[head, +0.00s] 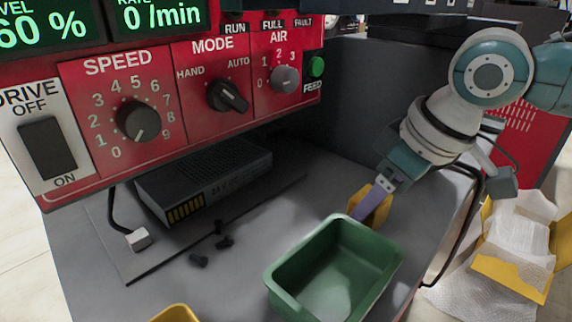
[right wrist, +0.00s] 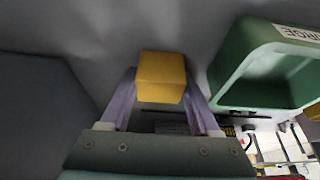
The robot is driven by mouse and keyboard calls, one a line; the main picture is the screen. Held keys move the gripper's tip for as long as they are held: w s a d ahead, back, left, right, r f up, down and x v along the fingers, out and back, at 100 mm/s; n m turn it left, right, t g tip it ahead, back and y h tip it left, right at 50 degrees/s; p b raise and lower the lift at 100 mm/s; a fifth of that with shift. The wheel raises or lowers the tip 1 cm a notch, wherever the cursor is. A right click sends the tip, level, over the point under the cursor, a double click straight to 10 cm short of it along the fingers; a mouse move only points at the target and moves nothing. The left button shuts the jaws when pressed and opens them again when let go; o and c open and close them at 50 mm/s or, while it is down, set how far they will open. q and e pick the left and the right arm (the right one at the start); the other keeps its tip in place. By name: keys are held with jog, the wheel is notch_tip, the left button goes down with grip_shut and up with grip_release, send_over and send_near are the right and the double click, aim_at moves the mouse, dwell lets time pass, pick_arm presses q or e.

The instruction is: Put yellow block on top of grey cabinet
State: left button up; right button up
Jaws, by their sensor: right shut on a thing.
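A grey cabinet-like body with a flat top (head: 235,285) lies under the machine panel. A dark grey upright box (head: 350,95) stands behind. My left gripper is not in view.
A green tray (head: 283,300) stands close to the block. Black screws (head: 222,242) and a black power unit (head: 205,180) lie to its left. Another yellow thing (head: 172,314) shows at the bottom edge. A yellow carton (head: 515,265) with white wrapping is at the right.

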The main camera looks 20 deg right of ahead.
grip_shut()
jog(key=shift+r, duration=0.15)
